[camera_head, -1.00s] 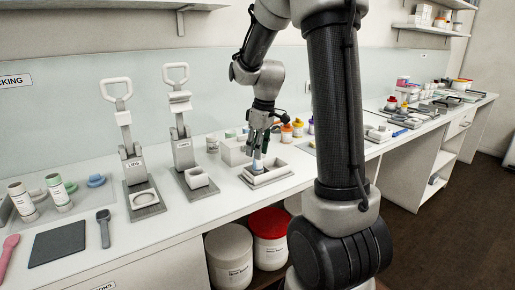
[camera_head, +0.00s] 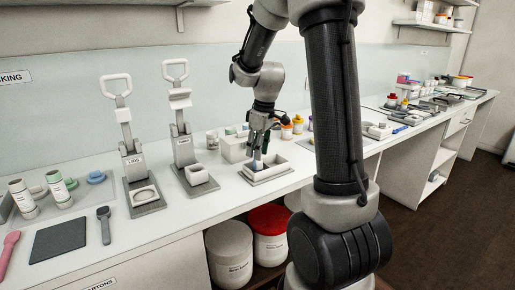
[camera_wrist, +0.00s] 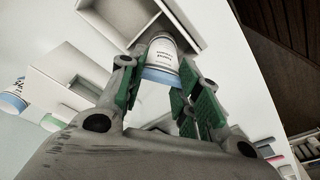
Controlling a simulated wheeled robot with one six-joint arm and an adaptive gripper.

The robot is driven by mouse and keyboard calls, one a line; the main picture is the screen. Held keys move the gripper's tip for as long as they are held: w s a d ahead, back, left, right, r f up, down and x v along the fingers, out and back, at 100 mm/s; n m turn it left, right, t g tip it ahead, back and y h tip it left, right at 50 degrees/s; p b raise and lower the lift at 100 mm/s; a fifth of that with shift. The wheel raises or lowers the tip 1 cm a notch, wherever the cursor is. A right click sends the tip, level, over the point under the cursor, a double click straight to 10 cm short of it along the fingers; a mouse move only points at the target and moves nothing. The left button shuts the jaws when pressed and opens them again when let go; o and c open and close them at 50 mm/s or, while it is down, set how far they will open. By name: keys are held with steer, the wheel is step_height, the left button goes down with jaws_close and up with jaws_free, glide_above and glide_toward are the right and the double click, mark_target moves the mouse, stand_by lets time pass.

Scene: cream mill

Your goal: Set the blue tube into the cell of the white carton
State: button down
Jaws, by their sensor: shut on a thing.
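My gripper (camera_wrist: 160,85) is shut on the blue tube (camera_wrist: 163,55), a white-labelled cylinder with blue bands. In the head view, my gripper (camera_head: 260,140) points down on the bench and the tube (camera_head: 258,164) shows below the fingers. The white carton (camera_head: 284,169) is an open box on a grey base, directly under my gripper. In the wrist view, the tube's far end overlaps the open cell of the white carton (camera_wrist: 98,24). I cannot tell how deep the tube is in the cell.
A white block (camera_head: 232,149) with tubes or jars near it stands just behind. Two lever presses (camera_head: 133,165) (camera_head: 184,150) stand to the left, the nearer one to the carton with a white piece on its base. Coloured-lid jars (camera_head: 297,125) stand to the right. Bench space in front is clear.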

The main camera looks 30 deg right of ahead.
steer(key=c, duration=0.9)
jaws_free()
steer(key=shift+c, duration=0.2)
steer(key=shift+r, duration=3)
